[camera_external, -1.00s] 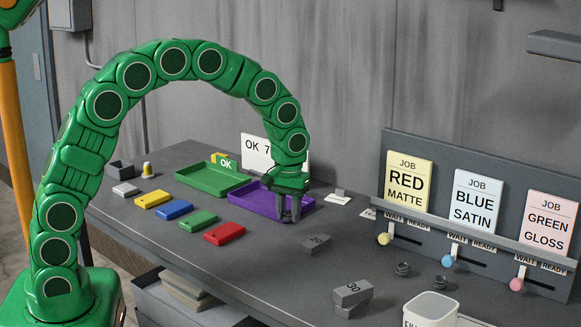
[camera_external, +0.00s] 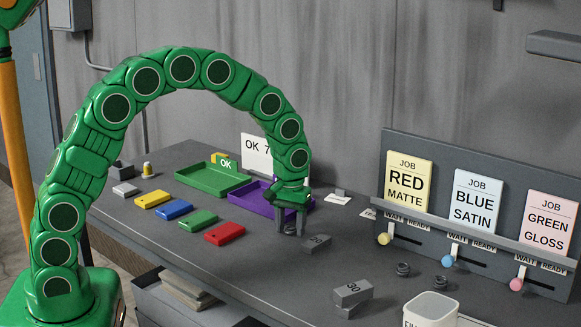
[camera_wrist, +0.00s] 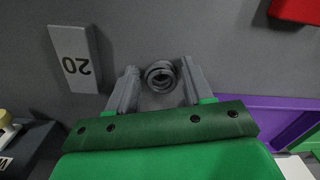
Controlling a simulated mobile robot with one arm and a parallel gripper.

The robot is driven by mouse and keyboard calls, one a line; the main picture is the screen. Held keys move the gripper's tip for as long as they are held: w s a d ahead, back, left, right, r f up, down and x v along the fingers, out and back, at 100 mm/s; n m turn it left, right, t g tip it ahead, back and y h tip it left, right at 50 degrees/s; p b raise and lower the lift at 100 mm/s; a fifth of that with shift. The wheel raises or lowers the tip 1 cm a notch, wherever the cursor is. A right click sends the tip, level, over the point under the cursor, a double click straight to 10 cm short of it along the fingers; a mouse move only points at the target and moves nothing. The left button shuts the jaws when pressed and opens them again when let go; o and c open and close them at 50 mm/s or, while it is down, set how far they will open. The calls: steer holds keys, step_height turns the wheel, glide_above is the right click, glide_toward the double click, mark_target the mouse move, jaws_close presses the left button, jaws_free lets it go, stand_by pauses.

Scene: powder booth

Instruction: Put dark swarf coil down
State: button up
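A dark swarf coil (camera_wrist: 160,76) lies between my two fingers in the wrist view, on or just above the grey bench top. My gripper (camera_external: 291,229) is low over the bench in front of the purple tray (camera_external: 257,209). Its fingers (camera_wrist: 160,88) stand apart, with a narrow gap showing on either side of the coil. In the external view the fingers mostly hide this coil. Two more dark coils, one (camera_external: 403,269) and another (camera_external: 441,282), lie on the bench at the right.
A red block (camera_external: 225,233) is to the left. A block marked 30 (camera_external: 352,293) and a white cup (camera_external: 431,309) are nearer the front.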

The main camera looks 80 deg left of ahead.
mark_target(291, 225)
steer(key=shift+o, duration=0.4)
step_height(291, 225, up, 12)
steer(key=shift+r, duration=0.15)
stand_by(0.3)
